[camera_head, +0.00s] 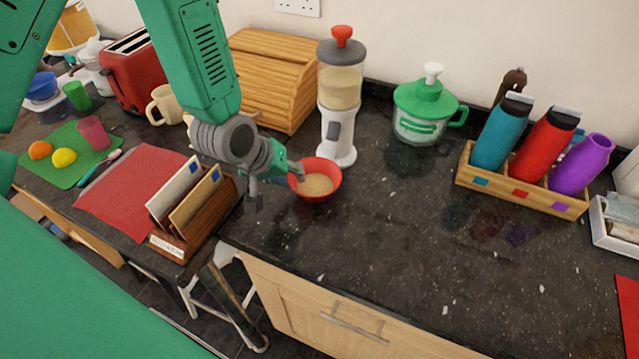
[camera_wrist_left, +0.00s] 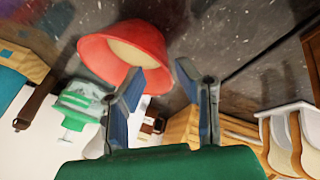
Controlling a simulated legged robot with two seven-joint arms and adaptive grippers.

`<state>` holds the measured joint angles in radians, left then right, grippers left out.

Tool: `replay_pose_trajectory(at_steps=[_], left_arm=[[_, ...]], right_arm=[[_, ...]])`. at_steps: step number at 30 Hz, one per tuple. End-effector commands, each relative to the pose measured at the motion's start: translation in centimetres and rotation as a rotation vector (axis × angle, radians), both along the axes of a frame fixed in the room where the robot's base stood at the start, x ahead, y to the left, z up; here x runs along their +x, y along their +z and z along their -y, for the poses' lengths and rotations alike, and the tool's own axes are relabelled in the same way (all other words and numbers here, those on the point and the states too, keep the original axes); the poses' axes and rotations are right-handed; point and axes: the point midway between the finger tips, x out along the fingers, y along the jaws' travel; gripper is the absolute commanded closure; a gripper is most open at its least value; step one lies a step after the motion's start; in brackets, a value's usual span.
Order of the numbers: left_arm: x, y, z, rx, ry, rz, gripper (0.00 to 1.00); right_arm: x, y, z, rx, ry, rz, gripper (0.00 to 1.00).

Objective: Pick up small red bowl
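The small red bowl (camera_head: 335,181) stands upright on the dark granite counter, in front of the white dispenser, with beige contents inside. It also shows in the left wrist view (camera_wrist_left: 98,53), tilted by the camera angle. My left gripper (camera_head: 276,187) is open at the bowl's left side. One finger reaches over the left rim and the other hangs outside, to the left. In the left wrist view, the fingers (camera_wrist_left: 160,68) are apart, with one overlapping the bowl. I cannot tell whether either finger touches it. My right gripper is not in view.
A white dispenser (camera_head: 337,130) stands just behind the bowl. A wooden letter rack (camera_head: 207,228) is at its left, and a wooden bread box (camera_head: 268,75) behind left. A green-lidded pot (camera_head: 424,112) and bottle crate (camera_head: 520,190) stand right. The counter right of the bowl is clear.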

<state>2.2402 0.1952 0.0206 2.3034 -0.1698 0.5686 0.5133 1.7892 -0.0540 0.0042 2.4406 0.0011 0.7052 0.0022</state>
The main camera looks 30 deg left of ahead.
Motion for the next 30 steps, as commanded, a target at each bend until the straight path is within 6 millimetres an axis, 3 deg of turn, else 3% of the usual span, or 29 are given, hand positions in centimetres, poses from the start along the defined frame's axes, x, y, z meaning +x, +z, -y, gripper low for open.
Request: replay_pose_trajectory(at_steps=[7, 16, 18, 19, 30], left_arm=[[1.8, -3.0, 0.4, -0.002, -0.001, -0.001, 0.72], [2.0, -3.2, 0.9, 0.003, -0.001, 0.000, 0.72], [2.0, -3.2, 0.9, 0.003, -0.001, 0.000, 0.96], [2.0, -3.2, 0.9, 0.004, -0.001, 0.000, 1.00], [2.0, -3.2, 0.6, 0.000, 0.000, 0.001, 1.00]], right_arm=[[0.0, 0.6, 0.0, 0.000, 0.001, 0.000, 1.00], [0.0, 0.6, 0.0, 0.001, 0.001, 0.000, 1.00], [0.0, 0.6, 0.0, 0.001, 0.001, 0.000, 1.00], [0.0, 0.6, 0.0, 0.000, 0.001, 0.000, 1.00], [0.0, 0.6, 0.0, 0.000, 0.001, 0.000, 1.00]])
